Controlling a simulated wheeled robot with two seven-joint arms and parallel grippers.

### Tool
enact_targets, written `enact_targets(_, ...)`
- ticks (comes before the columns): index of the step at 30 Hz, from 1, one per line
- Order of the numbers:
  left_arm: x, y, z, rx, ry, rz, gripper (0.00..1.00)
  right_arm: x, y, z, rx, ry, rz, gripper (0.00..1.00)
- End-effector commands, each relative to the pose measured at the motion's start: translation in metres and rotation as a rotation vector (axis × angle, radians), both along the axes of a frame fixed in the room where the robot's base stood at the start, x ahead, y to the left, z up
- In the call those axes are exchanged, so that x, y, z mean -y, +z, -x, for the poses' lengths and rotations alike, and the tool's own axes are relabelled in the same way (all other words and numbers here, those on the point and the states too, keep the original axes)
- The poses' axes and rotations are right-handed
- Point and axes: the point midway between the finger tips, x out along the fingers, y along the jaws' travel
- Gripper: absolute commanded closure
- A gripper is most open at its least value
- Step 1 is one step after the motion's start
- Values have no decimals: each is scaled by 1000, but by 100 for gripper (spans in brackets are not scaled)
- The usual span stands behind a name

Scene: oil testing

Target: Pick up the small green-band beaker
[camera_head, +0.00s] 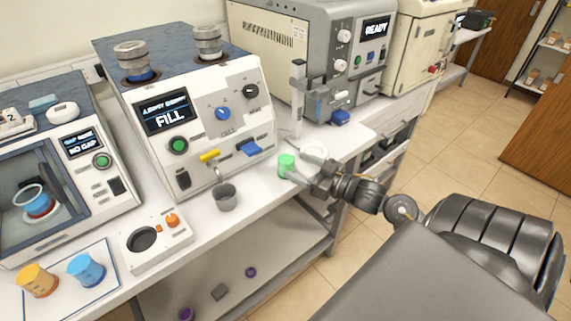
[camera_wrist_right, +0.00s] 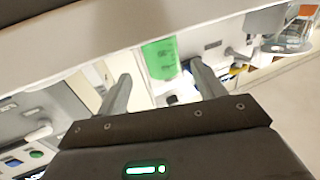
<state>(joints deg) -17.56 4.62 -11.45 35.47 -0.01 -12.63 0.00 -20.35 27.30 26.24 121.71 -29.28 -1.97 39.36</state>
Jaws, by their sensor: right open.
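The small green-band beaker (camera_head: 287,166) stands on the white bench near its front edge, right of the fill machine. In the right wrist view the beaker's green band (camera_wrist_right: 159,58) shows beyond and between my fingertips. My right gripper (camera_head: 299,173) is open and reaches in from the right at the beaker's side. In the right wrist view its two fingers (camera_wrist_right: 160,72) are spread with no object clamped. I cannot tell whether either finger touches the beaker. My left gripper is not in view.
A grey cup (camera_head: 223,197) stands under the fill machine's (camera_head: 200,110) spout, left of the beaker. Orange (camera_head: 37,280) and blue (camera_head: 86,270) beakers stand on a mat at the far left.

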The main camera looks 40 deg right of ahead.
Motion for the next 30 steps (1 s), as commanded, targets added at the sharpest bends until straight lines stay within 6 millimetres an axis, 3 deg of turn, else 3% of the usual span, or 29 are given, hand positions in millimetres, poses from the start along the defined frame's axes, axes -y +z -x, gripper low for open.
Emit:
enact_targets(10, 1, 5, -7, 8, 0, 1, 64, -6, 2, -17, 0, 1, -1, 31)
enact_targets(21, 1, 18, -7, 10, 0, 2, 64, -23, 5, -60, -1, -1, 0, 31)
enact_targets(29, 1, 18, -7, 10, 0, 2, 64, -24, 4, -61, -2, 0, 2, 31)
enact_targets(30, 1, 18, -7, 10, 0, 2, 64, -24, 4, -61, -2, 0, 2, 36)
